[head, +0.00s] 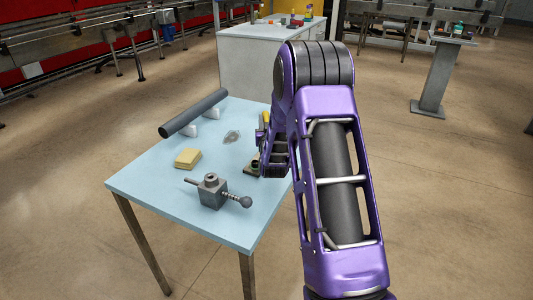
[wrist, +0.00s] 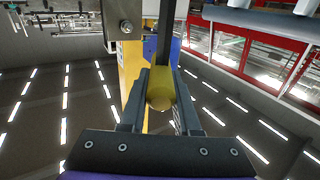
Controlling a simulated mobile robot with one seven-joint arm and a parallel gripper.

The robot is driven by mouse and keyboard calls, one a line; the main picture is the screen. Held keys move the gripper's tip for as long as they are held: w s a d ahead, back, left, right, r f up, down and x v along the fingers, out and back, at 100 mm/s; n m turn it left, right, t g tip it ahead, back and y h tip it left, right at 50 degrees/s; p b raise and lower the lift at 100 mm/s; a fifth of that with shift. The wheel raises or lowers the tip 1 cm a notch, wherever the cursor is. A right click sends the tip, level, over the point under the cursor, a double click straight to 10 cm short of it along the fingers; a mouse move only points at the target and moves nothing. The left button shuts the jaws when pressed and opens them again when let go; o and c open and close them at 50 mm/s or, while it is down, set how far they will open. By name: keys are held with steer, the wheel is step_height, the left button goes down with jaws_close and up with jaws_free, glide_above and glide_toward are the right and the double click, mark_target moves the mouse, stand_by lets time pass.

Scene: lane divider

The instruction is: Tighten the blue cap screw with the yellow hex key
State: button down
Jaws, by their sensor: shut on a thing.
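In the wrist view my gripper (wrist: 158,100) is shut on a yellow, round-ended piece (wrist: 160,88), which I take for the handle of the yellow hex key. A dark straight shaft (wrist: 163,40) runs from it away from the jaws. A blue surface (wrist: 176,50) shows just behind the shaft; I cannot tell whether it is the blue cap screw. Whether the shaft's far end touches anything is out of view. In the head view my arm hides most of the work spot, and my gripper is at the table's right side, mostly hidden.
The light blue table (head: 150,185) carries a dark pipe (head: 195,112) on white supports, a tan block (head: 188,158), a grey vise-like tool (head: 212,190) and a small grey item (head: 231,136). A metal block with a bolt (wrist: 125,27) and an orange-yellow bar (wrist: 131,70) stand close to my jaws.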

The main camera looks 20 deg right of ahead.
stand_by(0.6)
steer(key=shift+a+m+g+h, duration=0.15)
steer(key=shift+m+g+h, duration=0.15)
steer(key=shift+m+h, duration=0.45)
steer(key=shift+h, duration=0.55)
steer(key=shift+r+m+g, duration=0.1)
steer(key=shift+m+g, duration=0.15)
steer(key=shift+g, duration=0.05)
steer(key=shift+w+a+h, duration=0.1)
steer(key=shift+h, duration=0.3)
steer(key=shift+m+g+h, duration=0.5)
steer(key=shift+m+h, duration=0.2)
steer(key=shift+m, duration=0.1)
